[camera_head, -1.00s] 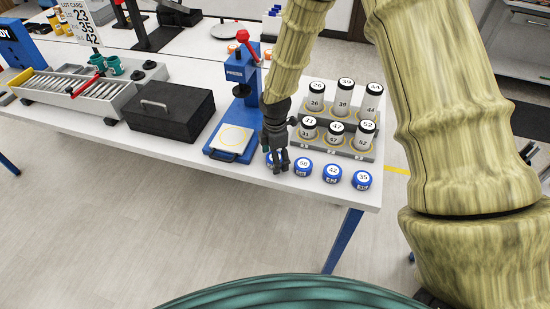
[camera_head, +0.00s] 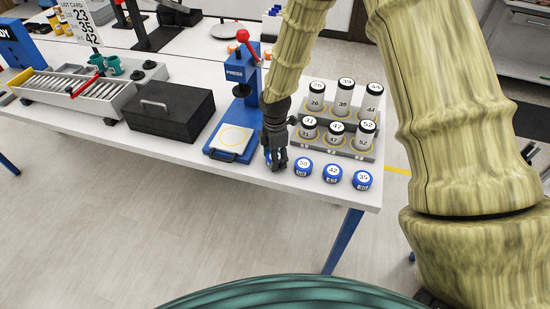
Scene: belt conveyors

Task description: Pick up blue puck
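Several blue pucks with white numbered tops stand in a row along the front edge of the white table. The puck marked 50 (camera_head: 303,167), the puck marked 42 (camera_head: 332,173) and the puck marked 35 (camera_head: 362,180) are in plain view. My gripper (camera_head: 277,163) points down at the left end of this row. Another blue puck (camera_head: 268,157) is there, mostly hidden by the fingers. I cannot tell whether the fingers are closed on it.
A grey rack (camera_head: 372,154) with several numbered black-and-white cylinders stands behind the pucks. A blue press (camera_head: 242,80) with a red-knobbed lever is just left of my gripper. A black box (camera_head: 172,113) and a grey tray (camera_head: 95,95) stand further left.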

